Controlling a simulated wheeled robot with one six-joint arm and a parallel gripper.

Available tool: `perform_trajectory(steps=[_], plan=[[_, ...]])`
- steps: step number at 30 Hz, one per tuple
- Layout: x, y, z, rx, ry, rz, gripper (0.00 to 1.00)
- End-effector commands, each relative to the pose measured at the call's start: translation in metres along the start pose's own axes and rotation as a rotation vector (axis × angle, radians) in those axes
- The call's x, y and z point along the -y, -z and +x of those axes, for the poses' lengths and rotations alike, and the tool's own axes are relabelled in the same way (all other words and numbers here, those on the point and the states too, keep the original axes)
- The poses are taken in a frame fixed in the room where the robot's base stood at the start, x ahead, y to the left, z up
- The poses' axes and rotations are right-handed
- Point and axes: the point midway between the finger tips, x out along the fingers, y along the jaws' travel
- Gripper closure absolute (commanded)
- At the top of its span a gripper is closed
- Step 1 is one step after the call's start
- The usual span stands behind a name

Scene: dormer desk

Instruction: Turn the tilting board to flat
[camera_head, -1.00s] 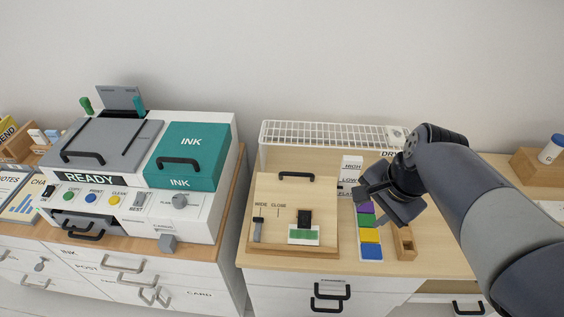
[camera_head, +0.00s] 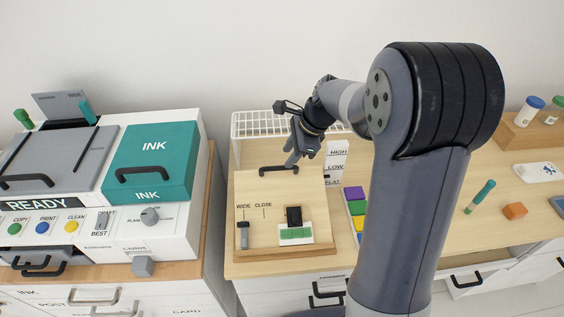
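The tilting board (camera_head: 254,192) is a pale wooden panel on the desk, with a black handle (camera_head: 262,171) along its far edge. Its face carries a slider under "WIDE CLOSE" and a small black stamp-like piece over a green and white card. A white scale (camera_head: 335,168) marked HIGH, LOW and FLAT stands beside its far right corner. The board's exact tilt is hard to read from here. My gripper (camera_head: 291,161) points down at the right end of the handle, very close to it; contact and finger opening cannot be made out.
A white wire rack (camera_head: 262,124) stands behind the board. Coloured blocks (camera_head: 355,208) lie to its right, partly hidden by my arm. A printer with a teal ink lid (camera_head: 152,150) is on the left. A pen (camera_head: 480,197) and an orange block (camera_head: 515,211) lie at right.

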Motion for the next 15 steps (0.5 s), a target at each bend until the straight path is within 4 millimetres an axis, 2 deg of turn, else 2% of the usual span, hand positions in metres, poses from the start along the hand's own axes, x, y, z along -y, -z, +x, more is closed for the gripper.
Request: perform_trajectory(steps=[1, 6, 15], plan=[[-0.001, 0.000, 0.011, 0.001, -0.004, -0.001, 0.65], [0.000, 0.000, 0.036, 0.000, -0.002, -0.002, 0.65], [0.000, 0.000, 0.050, 0.000, 0.000, -0.002, 0.65]])
